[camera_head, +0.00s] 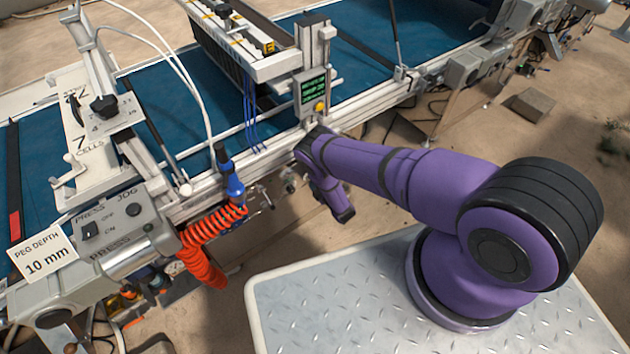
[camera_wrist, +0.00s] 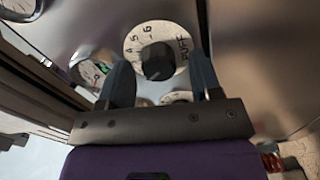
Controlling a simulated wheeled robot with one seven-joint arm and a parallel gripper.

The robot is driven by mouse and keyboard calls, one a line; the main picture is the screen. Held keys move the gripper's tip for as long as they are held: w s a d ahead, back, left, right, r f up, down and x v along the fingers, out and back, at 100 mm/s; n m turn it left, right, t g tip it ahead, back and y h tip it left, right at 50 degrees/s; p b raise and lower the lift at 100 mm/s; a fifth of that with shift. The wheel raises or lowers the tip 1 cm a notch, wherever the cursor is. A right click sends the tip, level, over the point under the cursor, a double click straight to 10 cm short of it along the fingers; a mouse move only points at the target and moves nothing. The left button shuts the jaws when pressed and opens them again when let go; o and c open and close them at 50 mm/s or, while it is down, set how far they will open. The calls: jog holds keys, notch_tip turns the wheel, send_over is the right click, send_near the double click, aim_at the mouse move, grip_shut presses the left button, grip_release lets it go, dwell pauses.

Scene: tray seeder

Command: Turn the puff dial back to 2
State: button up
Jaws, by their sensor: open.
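The puff dial (camera_wrist: 133,40) shows in the wrist view as a pale round plate marked "PUFF" with numbers including 4, 5 and 6. A black knob (camera_wrist: 157,62) sits at its middle. The setting the knob points to is too small to read surely. My gripper (camera_wrist: 160,68) is open, with one dark finger on each side of the knob's lower part in the picture. Whether the fingers touch the knob or are short of it I cannot tell. I cannot make out the puff dial in the head view.
In the wrist view, a round gauge (camera_wrist: 90,72) is just left of the left finger, and another pale dial (camera_wrist: 176,97) is partly hidden between the fingers. In the head view, a small green-text display (camera_head: 313,88) and a coiled orange hose (camera_head: 205,240) are near my arm.

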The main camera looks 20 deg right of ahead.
jog(key=v, duration=1)
jog(key=shift+s+d, duration=0.15)
jog(key=shift+s, duration=0.2)
jog(key=shift+s, duration=0.1)
